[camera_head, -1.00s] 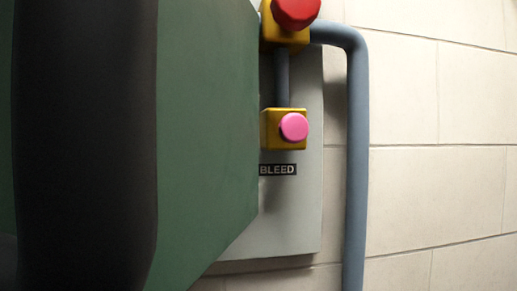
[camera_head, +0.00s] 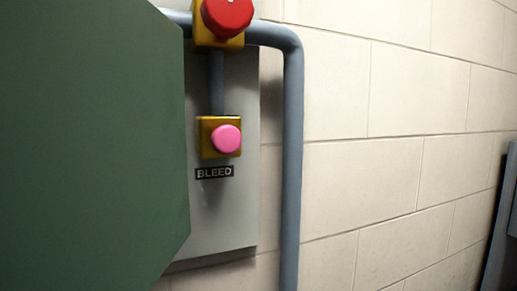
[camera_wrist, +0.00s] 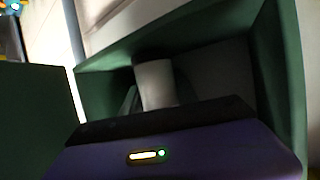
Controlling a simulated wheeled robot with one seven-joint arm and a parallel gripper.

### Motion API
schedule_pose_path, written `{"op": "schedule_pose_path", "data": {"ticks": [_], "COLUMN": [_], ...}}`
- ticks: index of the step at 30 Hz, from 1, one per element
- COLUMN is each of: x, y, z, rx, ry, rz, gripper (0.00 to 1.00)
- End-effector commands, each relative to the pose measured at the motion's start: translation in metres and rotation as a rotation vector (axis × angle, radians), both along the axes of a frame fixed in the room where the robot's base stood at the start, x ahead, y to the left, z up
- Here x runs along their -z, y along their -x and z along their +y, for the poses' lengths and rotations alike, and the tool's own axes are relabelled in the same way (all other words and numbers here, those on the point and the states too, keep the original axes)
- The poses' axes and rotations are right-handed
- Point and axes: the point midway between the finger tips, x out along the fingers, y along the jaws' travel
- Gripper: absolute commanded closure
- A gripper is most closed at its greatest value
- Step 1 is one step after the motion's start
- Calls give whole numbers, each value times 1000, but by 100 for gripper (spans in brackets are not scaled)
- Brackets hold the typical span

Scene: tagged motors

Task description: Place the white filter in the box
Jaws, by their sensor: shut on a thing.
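The white filter (camera_wrist: 157,82) is a short pale cylinder in the middle of the wrist view. My gripper (camera_wrist: 154,98) is shut on it; its purple body fills the bottom and hides the filter's lower end. A dark finger shows beside the filter. Behind and around the filter is an open green box (camera_wrist: 284,75) with a dim interior. I cannot tell whether the filter touches the inside of the box. Neither the filter nor my gripper shows in the head view.
A green panel (camera_head: 90,150) fills the left of the head view. Beside it, a grey wall plate (camera_head: 225,220) carries a red knob (camera_head: 227,14) and a pink button (camera_head: 226,139) above a BLEED label. A blue-grey pipe (camera_head: 292,160) runs down a pale block wall.

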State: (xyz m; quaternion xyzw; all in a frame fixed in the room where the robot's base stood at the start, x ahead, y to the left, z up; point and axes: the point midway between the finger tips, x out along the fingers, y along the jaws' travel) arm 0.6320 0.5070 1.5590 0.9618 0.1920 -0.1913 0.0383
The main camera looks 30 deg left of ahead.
Motion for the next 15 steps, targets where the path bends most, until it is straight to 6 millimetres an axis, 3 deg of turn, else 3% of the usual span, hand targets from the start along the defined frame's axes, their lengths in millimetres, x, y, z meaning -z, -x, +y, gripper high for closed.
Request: {"op": "schedule_pose_path", "data": {"ticks": [11, 12, 15], "x": [4, 3, 3], "y": [0, 0, 0], "z": [-1, 0, 0], "rx": [1, 1, 1], "ry": [-1, -1, -1], "rz": [-1, -1, -1], "gripper": [100, 59, 55]}}
